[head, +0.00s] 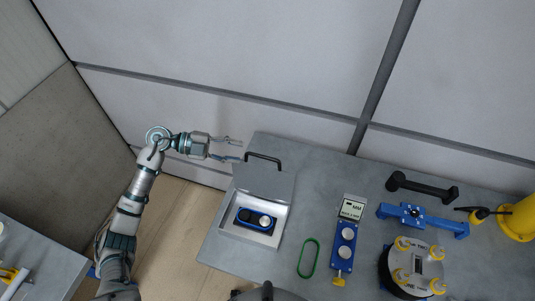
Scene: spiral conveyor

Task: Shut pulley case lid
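The pulley case (278,236) is a light grey box on the grey table. Its lid (265,181) is raised at the back, with a black handle (263,157) on its far edge. Inside the case lies a blue part with round dark and silver pulleys (256,219). My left gripper (235,150) is open and empty, just left of the lid's handle, with its fingers pointing right. It appears apart from the handle. My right gripper is not in view.
Right of the case on the table (222,243) are a green belt (308,258), a blue two-pulley block (344,246), a small display (351,208), a black bar (421,188), a blue bracket (437,221) and a round yellow-knobbed fixture (416,270). A wall stands behind.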

